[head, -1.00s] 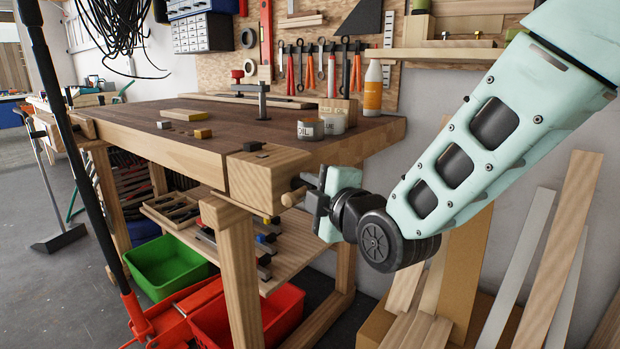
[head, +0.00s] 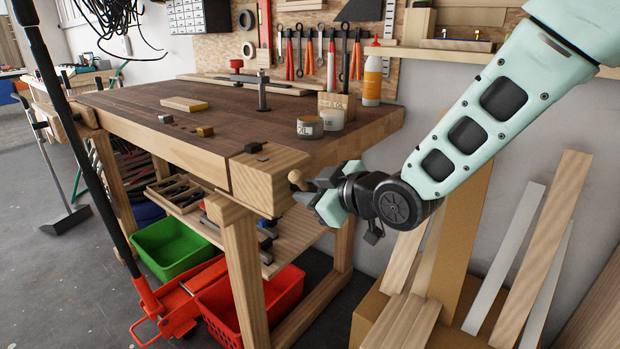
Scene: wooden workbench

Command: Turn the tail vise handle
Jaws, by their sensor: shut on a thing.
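The tail vise (head: 265,182) is the pale wooden block at the bench's near right corner. Its handle (head: 296,176) is a wooden bar with a rounded end, showing just right of the block. My gripper (head: 311,189) is at the handle, coming from the right, and is shut on it. The jaws are tilted and hide most of the bar. Only the rounded upper end shows clearly.
A red crate (head: 270,312) and a green bin (head: 172,248) sit below. Boards (head: 540,235) lean against the right wall.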

